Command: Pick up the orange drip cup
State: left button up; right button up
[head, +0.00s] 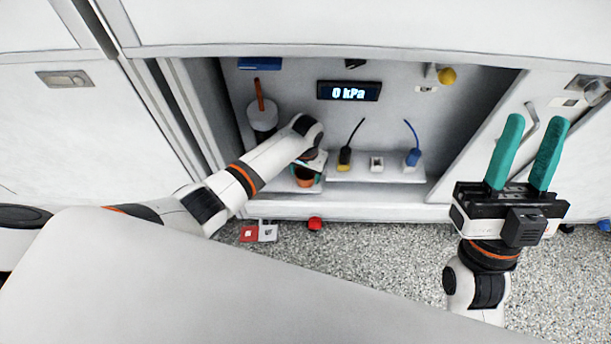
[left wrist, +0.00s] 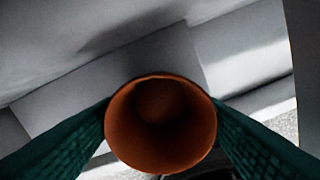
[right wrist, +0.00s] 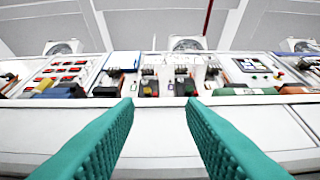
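The orange drip cup (head: 304,180) is at the left end of the low white ledge inside the open cabinet bay. My left gripper (head: 311,168) reaches down over it, and my arm partly hides it. In the left wrist view the cup (left wrist: 160,125) sits mouth towards the camera between the two green fingers, which touch it on both sides. Whether its base rests on the ledge is hidden. My right gripper (head: 527,155) is raised at the right, open and empty. In the right wrist view its fingers (right wrist: 160,110) stand apart with nothing between them.
A pressure display (head: 348,91) reading 0 kPa is on the back wall. A yellow plug (head: 345,158) and a blue plug (head: 413,157) with cables stand on the ledge. A yellow knob (head: 447,76) is upper right. A red object (head: 315,223) lies below the bay.

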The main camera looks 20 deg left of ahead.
pick_arm(q)
jog(key=c, duration=0.6)
jog(key=shift+c, duration=0.2)
